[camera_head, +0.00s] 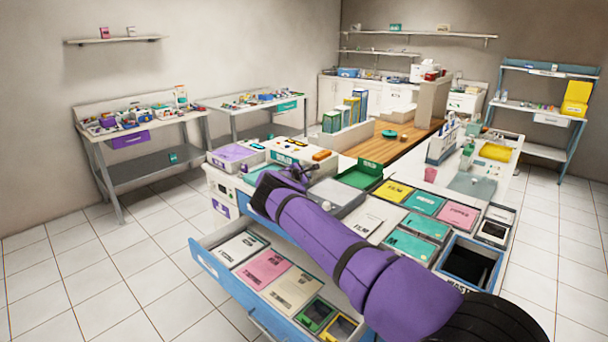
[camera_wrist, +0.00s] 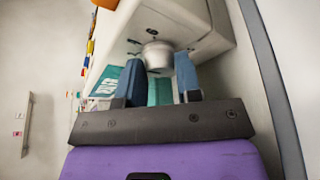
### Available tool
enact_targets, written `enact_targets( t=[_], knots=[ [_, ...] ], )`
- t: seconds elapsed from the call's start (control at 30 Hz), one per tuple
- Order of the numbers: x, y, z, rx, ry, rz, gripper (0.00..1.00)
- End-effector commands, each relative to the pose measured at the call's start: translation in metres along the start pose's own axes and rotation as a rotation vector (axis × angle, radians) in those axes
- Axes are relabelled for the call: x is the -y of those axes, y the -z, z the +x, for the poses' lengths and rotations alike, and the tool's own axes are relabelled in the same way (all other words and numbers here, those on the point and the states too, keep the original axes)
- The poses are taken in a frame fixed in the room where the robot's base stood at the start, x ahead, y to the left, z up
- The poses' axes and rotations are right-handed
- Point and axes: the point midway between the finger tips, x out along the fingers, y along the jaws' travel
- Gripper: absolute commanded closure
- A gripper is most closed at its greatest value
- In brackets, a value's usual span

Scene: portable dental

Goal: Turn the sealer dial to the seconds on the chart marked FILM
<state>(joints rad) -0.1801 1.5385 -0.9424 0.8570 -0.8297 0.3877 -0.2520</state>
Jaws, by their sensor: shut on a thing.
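In the wrist view a round, pale metallic dial (camera_wrist: 158,55) sticks out from the white body of the sealer (camera_wrist: 190,17). Small dark marks sit on the white face around the dial, too small to read. My gripper (camera_wrist: 158,73) has its blue fingers on either side of the dial and is shut on it. In the head view my gripper (camera_head: 285,178) is at the counter's left end, and my purple arm hides much of what is around it. Several printed cards lie on the counter, but I cannot tell which is the FILM chart.
An open drawer (camera_head: 203,257) holding cards juts out below my arm. A green tray (camera_head: 360,176), a yellow card (camera_head: 393,192) and a pink card (camera_head: 457,215) lie on the counter. A dark open bin (camera_head: 448,268) is at right. Tiled floor is clear at left.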

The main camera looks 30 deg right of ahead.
Motion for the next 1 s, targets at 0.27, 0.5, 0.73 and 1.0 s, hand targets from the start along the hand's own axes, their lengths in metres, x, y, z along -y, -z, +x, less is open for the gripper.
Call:
enact_targets(
  t=[0.27, 0.5, 0.73, 1.0],
  knots=[
    [-0.0010, -0.0004, 0.0000, -0.001, 0.021, -0.046, 0.92],
    [-0.0016, -0.0009, 0.0009, -0.001, 0.081, -0.186, 0.92],
    [-0.0025, 0.0002, 0.0009, -0.001, 0.157, -0.370, 0.92],
    [-0.0032, 0.0010, 0.0012, -0.001, 0.238, -0.566, 0.92]
  ],
)
